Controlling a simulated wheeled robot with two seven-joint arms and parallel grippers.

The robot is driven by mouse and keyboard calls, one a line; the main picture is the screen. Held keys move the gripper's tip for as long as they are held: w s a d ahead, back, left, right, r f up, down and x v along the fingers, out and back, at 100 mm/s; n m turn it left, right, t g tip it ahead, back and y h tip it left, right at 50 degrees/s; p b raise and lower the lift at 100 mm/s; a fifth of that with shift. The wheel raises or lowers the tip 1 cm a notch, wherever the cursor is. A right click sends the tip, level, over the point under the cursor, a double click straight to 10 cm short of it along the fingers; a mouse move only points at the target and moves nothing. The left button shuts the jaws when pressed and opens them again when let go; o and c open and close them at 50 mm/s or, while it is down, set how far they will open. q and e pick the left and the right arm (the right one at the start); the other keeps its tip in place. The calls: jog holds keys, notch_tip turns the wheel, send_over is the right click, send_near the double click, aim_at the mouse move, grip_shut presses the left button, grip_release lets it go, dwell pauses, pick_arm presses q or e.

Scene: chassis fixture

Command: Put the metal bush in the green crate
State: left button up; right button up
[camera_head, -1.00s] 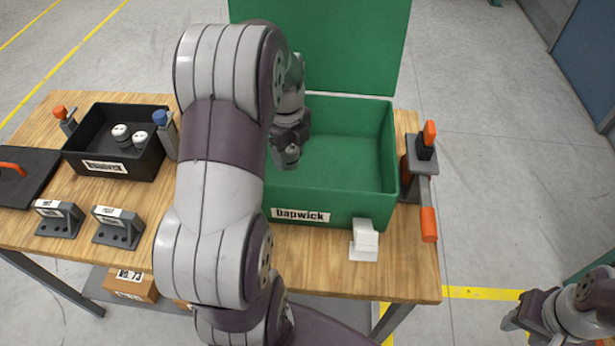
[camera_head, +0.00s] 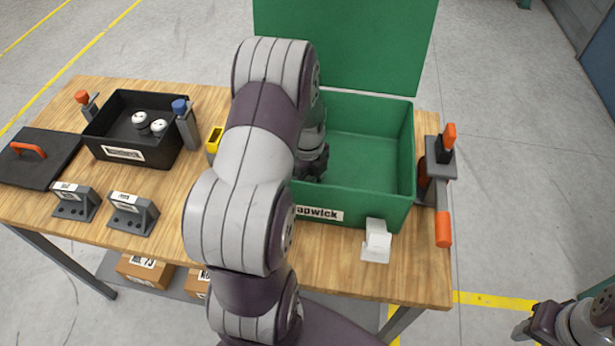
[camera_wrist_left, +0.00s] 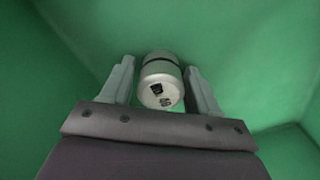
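The metal bush (camera_wrist_left: 161,85) is a pale metallic cylinder with a dark band and small dark marks on its near end. It is between the two fingers of my left gripper (camera_wrist_left: 160,68) in the left wrist view, with green crate surfaces behind it. The left gripper (camera_head: 311,175) reaches down inside the left part of the green crate (camera_head: 360,205) in the head view, where my arm and the crate wall hide the bush. The crate's lid (camera_head: 345,45) stands open at the back. My right gripper (camera_head: 522,330) is at the lower right, away from the table; its fingers are unclear.
A black bin (camera_head: 110,155) with two white-topped parts is on the left of the wooden table (camera_head: 180,240). An orange-handled clamp (camera_head: 443,190) stands right of the crate. A white block (camera_head: 377,240) is before it. Two grey labelled brackets (camera_head: 132,215) stand at the front left.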

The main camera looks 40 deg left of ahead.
pick_arm(q)
jog(key=shift+o, duration=0.3)
jog(key=shift+w, duration=0.1)
jog(key=shift+r, duration=0.2)
notch_tip(320, 180, up, 12)
dwell(0.4)
